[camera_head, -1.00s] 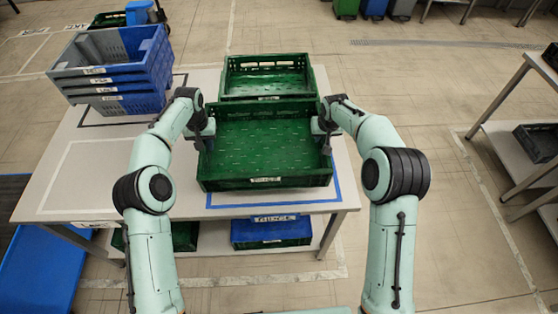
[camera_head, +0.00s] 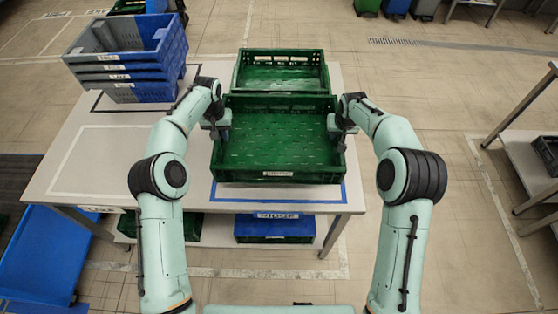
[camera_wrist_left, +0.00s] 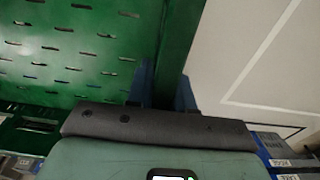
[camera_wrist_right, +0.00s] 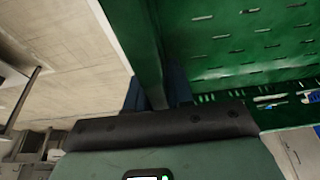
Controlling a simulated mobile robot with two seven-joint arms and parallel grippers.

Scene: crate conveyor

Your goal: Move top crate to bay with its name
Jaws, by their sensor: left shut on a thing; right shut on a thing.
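A green crate (camera_head: 278,178) with a white name label on its front wall is held level between my two grippers, over the front part of the table. The label is too small to read. My left gripper (camera_head: 219,130) is shut on the crate's left wall; that wall also shows in the left wrist view (camera_wrist_left: 182,35). My right gripper (camera_head: 341,130) is shut on its right wall, which also shows in the right wrist view (camera_wrist_right: 143,45). The crate looks empty. Behind it stands another green crate (camera_head: 282,55). A blue-outlined bay (camera_head: 345,193) on the table lies partly hidden under the held crate.
A stack of blue and grey crates (camera_head: 150,73) stands at the table's back left. A white-outlined bay (camera_head: 60,188) at the front left is empty. Below the table are a blue crate (camera_head: 275,230) and a green one. A shelf (camera_head: 515,150) stands at the right.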

